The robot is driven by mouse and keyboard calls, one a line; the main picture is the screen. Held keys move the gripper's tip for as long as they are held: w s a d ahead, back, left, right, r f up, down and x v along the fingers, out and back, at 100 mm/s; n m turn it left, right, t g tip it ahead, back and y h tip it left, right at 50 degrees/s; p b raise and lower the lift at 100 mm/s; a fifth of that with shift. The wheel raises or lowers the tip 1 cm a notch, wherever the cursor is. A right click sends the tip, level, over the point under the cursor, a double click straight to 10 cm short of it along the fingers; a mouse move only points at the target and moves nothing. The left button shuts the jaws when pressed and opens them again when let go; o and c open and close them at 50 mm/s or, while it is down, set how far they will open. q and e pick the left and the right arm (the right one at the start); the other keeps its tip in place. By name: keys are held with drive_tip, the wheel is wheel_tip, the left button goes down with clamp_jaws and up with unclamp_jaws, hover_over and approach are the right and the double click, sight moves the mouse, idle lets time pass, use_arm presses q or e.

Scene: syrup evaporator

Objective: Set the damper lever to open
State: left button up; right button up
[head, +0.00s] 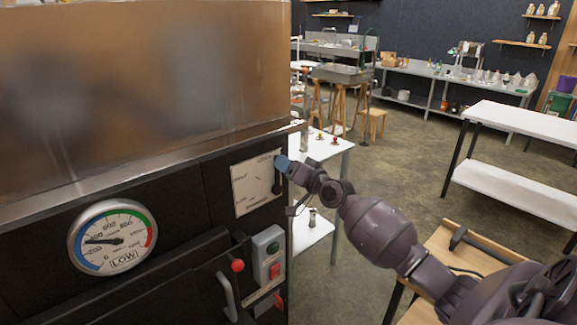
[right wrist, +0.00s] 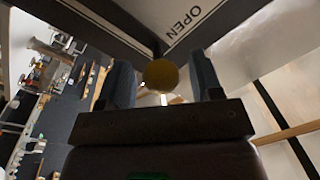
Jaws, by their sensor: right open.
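A white damper plate (head: 250,188) with dark markings is fixed to the black front of the evaporator, right of centre. A dark upright bar, which looks like the damper lever (head: 277,184), shows at the plate's right edge. My right gripper (head: 281,163) is at the plate's upper right corner. In the right wrist view its two fingers are open, with a round brass-coloured knob (right wrist: 161,75) between them; I cannot tell whether they touch it. The plate also shows there (right wrist: 205,14), with the word OPEN. The knob is hidden in the head view. My left gripper is not in view.
A round gauge (head: 112,238) is on the front at left. Below the plate are a red ball knob (head: 238,265) and a grey switch box (head: 267,254). A white table (head: 325,149) stands behind my right forearm. Open floor lies beyond.

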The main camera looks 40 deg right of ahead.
drive_tip(key=s+d, duration=0.1)
drive_tip(key=s, duration=0.9)
drive_tip(key=shift+s+d+f, duration=0.15)
drive_tip(key=shift+d+f, duration=0.1)
drive_tip(key=shift+f, duration=0.1)
